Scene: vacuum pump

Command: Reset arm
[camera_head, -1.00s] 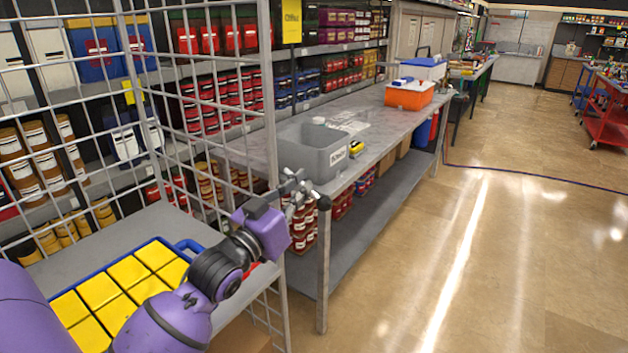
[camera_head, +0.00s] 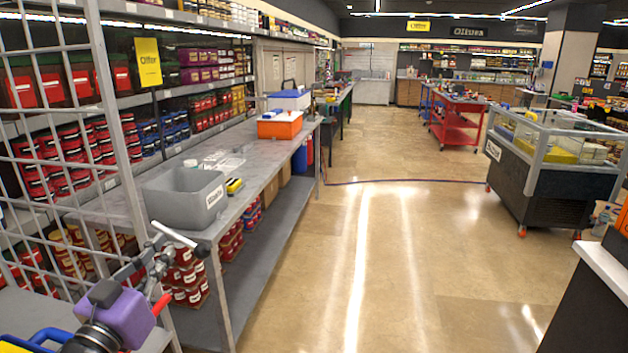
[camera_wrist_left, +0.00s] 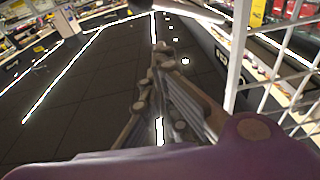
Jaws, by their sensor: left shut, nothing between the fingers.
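My left arm comes in at the lower left of the head view. Its purple wrist ends in the left gripper (camera_head: 160,256), raised beside the near corner of the grey workbench (camera_head: 232,208). In the left wrist view the gripper's fingers (camera_wrist_left: 160,60) lie together over the dark floor, with nothing seen between them. A pale rod-like piece shows close to the fingertips in the head view; I cannot tell what it belongs to. My right gripper is not in view.
A grey bin (camera_head: 185,197) and an orange box (camera_head: 280,128) stand on the workbench. A wire rack (camera_head: 105,100) rises close to my left arm. A glass-topped case (camera_head: 560,165) stands at right. The floor (camera_head: 400,260) between is clear.

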